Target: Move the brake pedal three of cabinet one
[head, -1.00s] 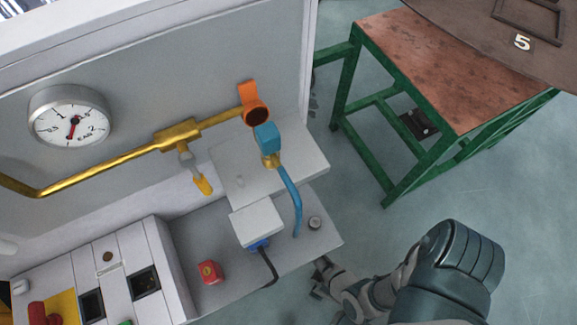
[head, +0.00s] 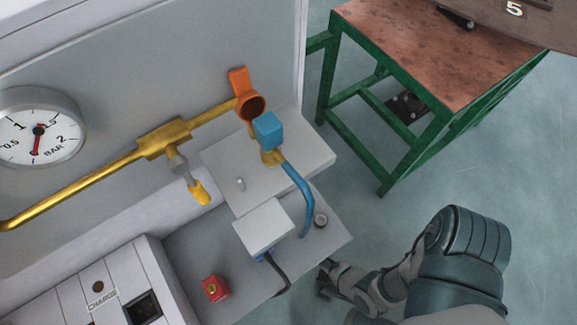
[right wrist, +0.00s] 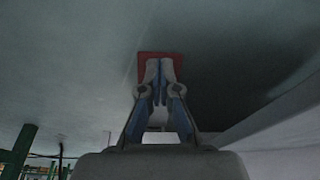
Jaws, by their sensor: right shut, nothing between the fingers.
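The cabinet (head: 95,105) fills the left of the head view, with a gauge, a yellow pipe and a shelf on its front. No brake pedal can be made out in the head view. My right gripper (head: 324,280) is beside and below the right corner of the shelf. In the right wrist view the right gripper (right wrist: 160,64) is shut, its fingers together. A red piece (right wrist: 148,58) shows right behind the fingertips, partly hidden by them. I cannot tell whether it is the pedal or whether the fingers touch it. My left gripper is not in view.
On the shelf (head: 195,255) are a red button box (head: 215,289), a white box (head: 263,228) with a black cable and a blue hose (head: 300,195). A green-framed table (head: 425,55) stands at the upper right. The floor between is clear.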

